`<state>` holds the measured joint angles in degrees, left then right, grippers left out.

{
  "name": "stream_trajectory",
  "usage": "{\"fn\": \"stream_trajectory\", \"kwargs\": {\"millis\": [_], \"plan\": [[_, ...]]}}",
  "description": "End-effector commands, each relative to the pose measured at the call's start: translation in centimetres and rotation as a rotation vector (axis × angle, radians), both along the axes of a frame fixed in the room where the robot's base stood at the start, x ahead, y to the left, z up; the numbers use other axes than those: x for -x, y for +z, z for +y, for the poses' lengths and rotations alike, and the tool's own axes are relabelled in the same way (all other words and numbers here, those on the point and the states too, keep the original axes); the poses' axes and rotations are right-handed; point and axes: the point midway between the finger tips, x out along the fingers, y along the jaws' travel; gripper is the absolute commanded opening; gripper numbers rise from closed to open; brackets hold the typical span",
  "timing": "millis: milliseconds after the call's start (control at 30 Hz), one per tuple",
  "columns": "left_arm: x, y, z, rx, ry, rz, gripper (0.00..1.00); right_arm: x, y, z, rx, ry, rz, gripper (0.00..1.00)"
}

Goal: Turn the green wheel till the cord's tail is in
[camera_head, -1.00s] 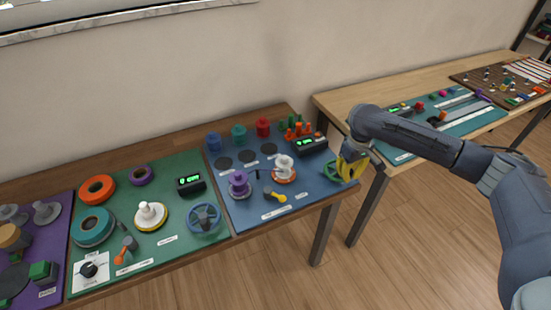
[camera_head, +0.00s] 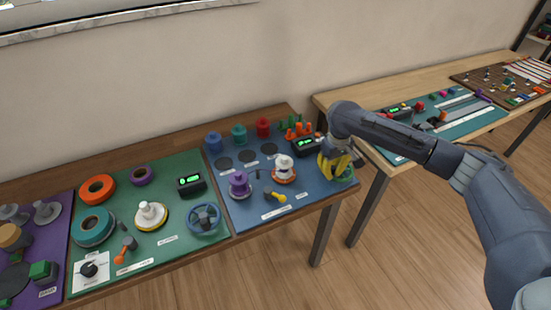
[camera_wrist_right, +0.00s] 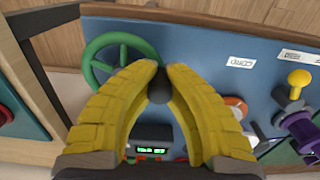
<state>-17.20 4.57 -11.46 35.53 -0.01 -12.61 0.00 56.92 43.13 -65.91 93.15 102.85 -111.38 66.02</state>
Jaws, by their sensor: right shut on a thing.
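The green wheel (camera_wrist_right: 88,62) is at the blue board's edge in the right wrist view. In the head view the wheel (camera_head: 347,177) shows only partly, behind my yellow fingers. My right gripper (camera_wrist_right: 159,72) is shut on the wheel's dark grey handle knob (camera_wrist_right: 159,90), at the rim. In the head view my right gripper (camera_head: 335,172) is over the wheel's left part. The cord and its tail cannot be made out. My left gripper is not in view.
A black box with a green display (camera_head: 307,145) stands behind the wheel. An orange-and-white spool (camera_head: 284,170), a purple spool (camera_head: 239,184) and a yellow-knobbed lever (camera_head: 277,197) stand to the left. A gap separates this table from the right-hand table (camera_head: 400,168).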

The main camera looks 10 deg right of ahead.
Motion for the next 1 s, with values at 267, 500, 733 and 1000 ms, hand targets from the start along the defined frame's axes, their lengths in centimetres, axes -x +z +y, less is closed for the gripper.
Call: {"fn": "stream_trajectory", "kwargs": {"millis": [267, 500, 733, 1000], "plan": [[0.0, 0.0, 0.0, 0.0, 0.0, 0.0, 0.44, -3.0, 0.0, 0.6, -0.002, -0.003, 0.0, 0.0], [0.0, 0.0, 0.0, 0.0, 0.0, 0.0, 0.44, -5.4, 0.0, -0.5, -0.002, -0.004, 0.0, 0.0], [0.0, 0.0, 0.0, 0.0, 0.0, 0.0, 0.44, -6.7, 0.0, -2.7, 0.0, -0.003, -0.001, 0.0], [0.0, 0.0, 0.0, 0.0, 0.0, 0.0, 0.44, -6.8, 0.1, -5.8, 0.004, -0.003, -0.001, 0.0]]}}
